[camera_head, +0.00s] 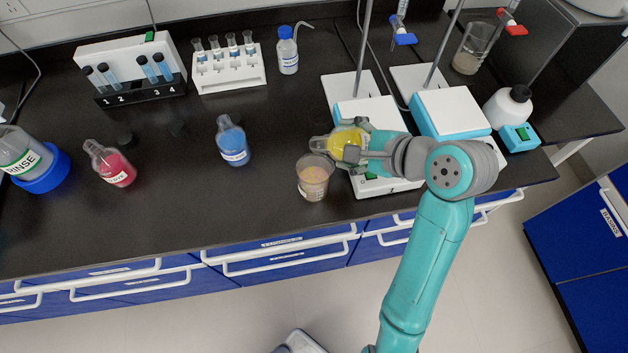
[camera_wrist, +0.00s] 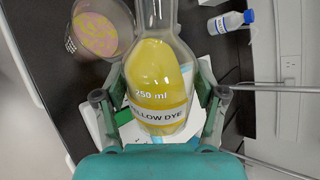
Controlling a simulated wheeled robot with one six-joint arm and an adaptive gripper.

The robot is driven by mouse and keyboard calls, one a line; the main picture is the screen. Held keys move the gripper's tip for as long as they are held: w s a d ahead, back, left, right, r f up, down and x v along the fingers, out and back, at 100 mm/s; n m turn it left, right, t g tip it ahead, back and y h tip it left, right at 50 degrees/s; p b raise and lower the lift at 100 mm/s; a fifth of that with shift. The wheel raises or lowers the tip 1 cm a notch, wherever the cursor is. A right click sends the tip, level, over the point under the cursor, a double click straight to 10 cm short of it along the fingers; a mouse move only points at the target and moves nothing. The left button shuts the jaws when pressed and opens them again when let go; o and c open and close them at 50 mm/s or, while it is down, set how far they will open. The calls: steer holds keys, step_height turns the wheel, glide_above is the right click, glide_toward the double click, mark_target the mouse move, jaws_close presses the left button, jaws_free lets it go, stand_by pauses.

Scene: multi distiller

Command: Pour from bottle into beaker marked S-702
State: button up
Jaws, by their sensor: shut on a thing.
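My gripper (camera_head: 357,150) is shut on a clear bottle of yellow liquid (camera_head: 341,141). In the wrist view the bottle (camera_wrist: 152,70) lies between the two fingers and its label reads "LOW DYE" in part, with "250 ml" above. In the head view the bottle is tilted well over, its neck pointing left above the beaker. The beaker (camera_head: 313,183) stands on the bench just below and left of the bottle and holds peach-coloured contents. In the wrist view the beaker (camera_wrist: 98,27) shows pink and yellow patches inside. Its marking is too small to read.
A blue bottle (camera_head: 232,143) and a red bottle (camera_head: 112,165) stand to the left. Racks of tubes (camera_head: 229,67) and a wash bottle (camera_head: 287,52) are at the back. A stirrer plate with a stand rod (camera_head: 337,88) is behind the gripper. The front middle bench is clear.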

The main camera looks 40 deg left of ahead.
steer(key=shift+s+a+r+m+g+y+b, duration=0.1)
steer(key=shift+r+m+g+y+b, duration=0.25)
steer(key=shift+g+y+b, duration=0.2)
steer(key=shift+s+a+r+m+g+y+b, duration=0.15)
steer(key=shift+s+m+g+y+b, duration=0.15)
steer(key=shift+m+g+y+b, duration=0.45)
steer(key=shift+w+d+m+g+y+b, duration=0.15)
steer(key=shift+w+m+g+y+b, duration=0.1)
steer(key=shift+m+g+y+b, duration=0.25)
steer(key=shift+w+d+m+g+y+b, duration=0.1)
steer(key=shift+w+m+g+y+b, duration=0.15)
steer(key=shift+m+y, duration=0.35)
steer(key=shift+w+d+r+m+g+y+b, duration=0.1)
steer(key=shift+w+r+m+g+y+b, duration=0.1)
steer(key=shift+r+m+g+y+b, duration=0.35)
steer(key=shift+w+d+f+m+y+b, duration=0.1)
steer(key=shift+w+m+y+b, duration=0.1)
steer(key=shift+m+y+b, duration=0.5)
